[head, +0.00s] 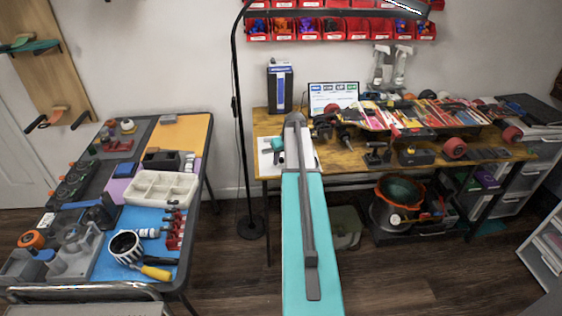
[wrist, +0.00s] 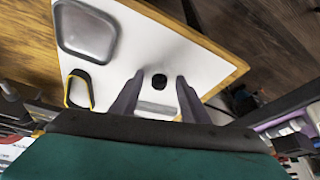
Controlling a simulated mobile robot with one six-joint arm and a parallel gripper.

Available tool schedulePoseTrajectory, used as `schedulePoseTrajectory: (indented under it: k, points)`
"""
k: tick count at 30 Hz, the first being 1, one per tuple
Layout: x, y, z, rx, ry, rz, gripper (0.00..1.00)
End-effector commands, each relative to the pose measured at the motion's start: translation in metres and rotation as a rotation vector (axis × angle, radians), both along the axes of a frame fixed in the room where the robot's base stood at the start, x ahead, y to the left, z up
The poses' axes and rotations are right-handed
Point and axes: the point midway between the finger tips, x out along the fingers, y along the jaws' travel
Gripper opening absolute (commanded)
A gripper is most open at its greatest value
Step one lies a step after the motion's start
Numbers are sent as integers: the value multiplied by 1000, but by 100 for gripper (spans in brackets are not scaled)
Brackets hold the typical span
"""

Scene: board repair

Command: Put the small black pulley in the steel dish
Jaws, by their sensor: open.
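In the wrist view, the small black pulley (wrist: 159,82) lies on a white sheet (wrist: 190,62), between and beyond the fingers of my open gripper (wrist: 160,77). The fingers stand on either side of it in the picture, and I cannot tell the height gap. The steel dish (wrist: 86,33), a shallow grey square tray with rounded corners, is at upper left on the same sheet and looks empty. In the head view, my arm covers most of the sheet (head: 266,161), and I cannot make out the pulley or dish.
A yellow-and-black loop-shaped thing (wrist: 79,90) lies below the dish. A grey metal piece (wrist: 156,108) lies just nearer than the pulley. The wooden workbench (head: 350,160) holds tools to the right. A second table (head: 183,136) with trays stands at left.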

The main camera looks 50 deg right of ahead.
Motion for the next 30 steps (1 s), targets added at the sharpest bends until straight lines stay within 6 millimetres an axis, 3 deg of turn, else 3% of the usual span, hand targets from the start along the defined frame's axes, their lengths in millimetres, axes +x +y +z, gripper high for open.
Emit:
schedulePoseTrajectory:
  k: [6,13,30]
  points:
    - [0,0,0,0,0,0,39]
    - [0,0,0,0,0,0,0]
    - [0,-1,10,-2,-2,0,0]
